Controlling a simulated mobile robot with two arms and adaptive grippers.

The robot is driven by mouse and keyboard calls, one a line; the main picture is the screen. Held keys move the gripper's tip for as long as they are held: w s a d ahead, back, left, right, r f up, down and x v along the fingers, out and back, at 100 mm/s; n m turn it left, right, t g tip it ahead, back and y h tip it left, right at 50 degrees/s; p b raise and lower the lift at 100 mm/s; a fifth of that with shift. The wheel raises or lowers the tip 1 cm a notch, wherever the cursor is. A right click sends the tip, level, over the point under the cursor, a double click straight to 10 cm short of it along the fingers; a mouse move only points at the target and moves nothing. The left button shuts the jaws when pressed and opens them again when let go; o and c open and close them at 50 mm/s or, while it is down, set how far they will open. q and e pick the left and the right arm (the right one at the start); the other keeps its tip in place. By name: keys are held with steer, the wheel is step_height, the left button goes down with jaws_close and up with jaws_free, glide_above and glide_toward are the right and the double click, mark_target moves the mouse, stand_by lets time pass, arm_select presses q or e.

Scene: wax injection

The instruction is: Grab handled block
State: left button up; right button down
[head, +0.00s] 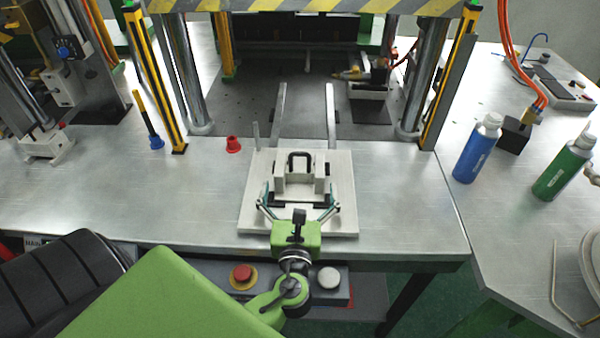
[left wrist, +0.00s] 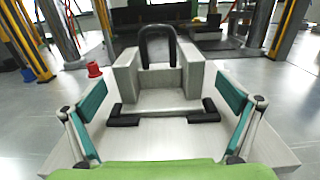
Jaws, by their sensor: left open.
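The handled block (head: 300,178) is a pale grey block with raised sides and a dark arched handle (head: 300,160). It sits on a light square plate (head: 342,206) near the table's front edge. In the left wrist view the block (left wrist: 165,97) is straight ahead, with its handle (left wrist: 157,45) upright at the far side. My left gripper (head: 299,203) is open, its teal-padded fingers spread wide on the near side of the block. In the left wrist view the fingers (left wrist: 162,110) are at left and right with nothing between the pads but the view of the block. My right gripper is not in view.
Press columns (head: 184,70) and yellow guards (head: 155,80) stand on both sides behind the plate. A red cone-like piece (head: 233,144) is left of it. A blue bottle (head: 477,148) and a green bottle (head: 564,167) stand at the right. The table between is clear.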

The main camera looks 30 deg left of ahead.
mark_target(300, 171)
arm_select(q)
steer(key=shift+w+a+r, duration=0.2)
steer(key=shift+w+a, duration=0.15)
steer(key=shift+w, duration=0.2)
steer(key=p+x, duration=0.1)
steer(key=x, duration=0.2)
steer(key=shift+w+a+r+p, duration=0.15)
steer(key=shift+w+p, duration=0.1)
steer(key=shift+p, duration=0.1)
steer(key=shift+w+a, duration=0.25)
steer(key=shift+w, duration=0.1)
steer(key=shift+s, duration=0.1)
steer(key=shift+c, duration=0.4)
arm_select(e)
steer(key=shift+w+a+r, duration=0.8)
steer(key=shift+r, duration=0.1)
arm_select(q)
steer(key=c, duration=1.9)
steer(key=shift+r, duration=0.1)
steer(key=shift+c, duration=0.2)
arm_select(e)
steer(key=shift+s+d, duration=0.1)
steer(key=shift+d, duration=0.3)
arm_select(q)
steer(key=shift+r, duration=0.1)
